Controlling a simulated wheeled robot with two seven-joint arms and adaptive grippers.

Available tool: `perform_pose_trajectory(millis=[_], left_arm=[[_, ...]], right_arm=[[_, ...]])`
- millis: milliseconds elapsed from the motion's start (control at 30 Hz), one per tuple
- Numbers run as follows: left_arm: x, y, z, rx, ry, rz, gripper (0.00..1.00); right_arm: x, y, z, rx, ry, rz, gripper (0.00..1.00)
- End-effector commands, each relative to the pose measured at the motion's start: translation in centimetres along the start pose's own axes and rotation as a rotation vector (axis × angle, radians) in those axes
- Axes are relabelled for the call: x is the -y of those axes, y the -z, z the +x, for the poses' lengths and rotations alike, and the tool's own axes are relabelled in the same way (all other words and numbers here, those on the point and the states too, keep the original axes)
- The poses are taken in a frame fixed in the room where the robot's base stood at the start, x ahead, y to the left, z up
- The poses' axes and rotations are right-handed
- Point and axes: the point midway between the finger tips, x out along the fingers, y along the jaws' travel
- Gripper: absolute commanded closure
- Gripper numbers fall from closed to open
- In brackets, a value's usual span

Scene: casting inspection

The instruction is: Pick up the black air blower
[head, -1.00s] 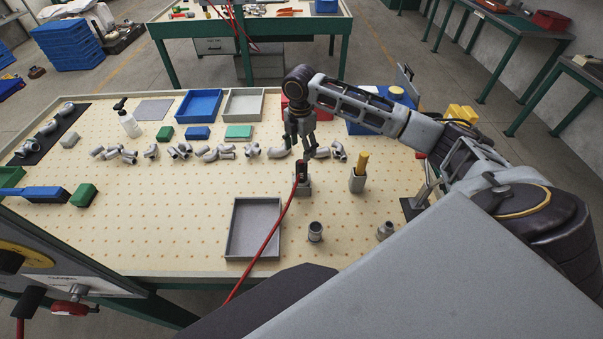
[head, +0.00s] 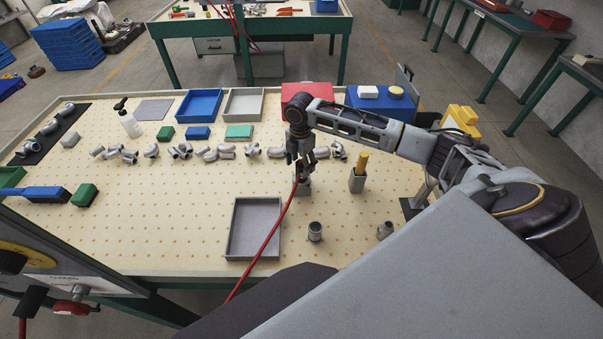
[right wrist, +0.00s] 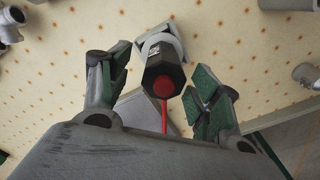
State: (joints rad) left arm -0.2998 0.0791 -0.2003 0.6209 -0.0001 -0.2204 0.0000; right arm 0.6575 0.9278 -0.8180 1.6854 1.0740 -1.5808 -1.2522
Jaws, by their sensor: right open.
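The black air blower (head: 300,170) stands upright in a small grey holder (head: 304,188) on the pegboard table, partly hidden by my gripper in the head view. A red hose (head: 272,232) runs from it toward the table's front edge. In the right wrist view the blower (right wrist: 164,66) shows end-on as a dark faceted body with a red round part. My right gripper (head: 300,158) points down over the blower and is open. In the wrist view its green-padded fingers (right wrist: 160,78) are apart, one on each side of the blower, with gaps visible. My left gripper is not in view.
A grey holder with a yellow-handled item (head: 357,178) stands to the right. An empty grey tray (head: 233,228) and a metal fitting (head: 315,231) are in front. Several metal pipe fittings line up behind.

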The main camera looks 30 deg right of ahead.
Motion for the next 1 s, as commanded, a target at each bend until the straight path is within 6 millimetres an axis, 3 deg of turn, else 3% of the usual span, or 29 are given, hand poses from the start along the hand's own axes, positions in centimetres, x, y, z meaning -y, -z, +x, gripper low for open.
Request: perform_pose_trajectory(millis=[167, 600, 1000], left_arm=[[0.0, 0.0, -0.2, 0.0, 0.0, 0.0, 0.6], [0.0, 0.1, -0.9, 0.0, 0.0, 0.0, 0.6], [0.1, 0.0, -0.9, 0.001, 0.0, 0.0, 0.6]], right_arm=[[0.1, -0.1, 0.6, 0.0, 0.002, 0.001, 0.37], [0.4, -0.2, 4.9, 0.0, 0.002, 0.0, 0.37], [0.4, -0.2, 5.2, 0.0, 0.0, 0.0, 0.37]])
